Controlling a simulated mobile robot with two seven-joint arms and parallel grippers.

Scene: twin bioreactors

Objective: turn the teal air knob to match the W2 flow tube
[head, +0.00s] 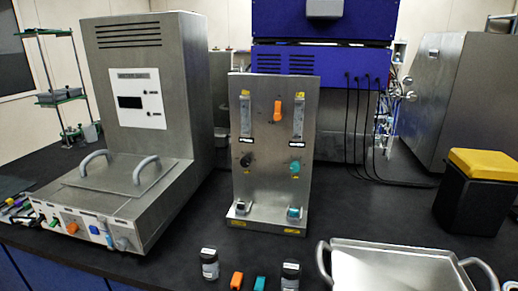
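A steel panel (270,150) stands upright in the middle of the bench. It carries two clear flow tubes, a left tube (246,115) and a right tube (298,116), with small labels too small to read, so I cannot tell which is W2. An orange knob (278,109) sits between them. Below are a black knob (246,160) on the left and a teal knob (294,168) on the right. Another teal part (293,212) sits at the panel's lower right, beside a dark-topped one (241,208) at lower left. Neither of my grippers is in view.
A steel tray (400,270) with handles lies front right. Two small jars (209,264) (290,275), an orange piece (237,280) and a teal piece (259,283) stand at the front edge. A steel unit (130,150) is left, a black yellow-topped box (480,190) right.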

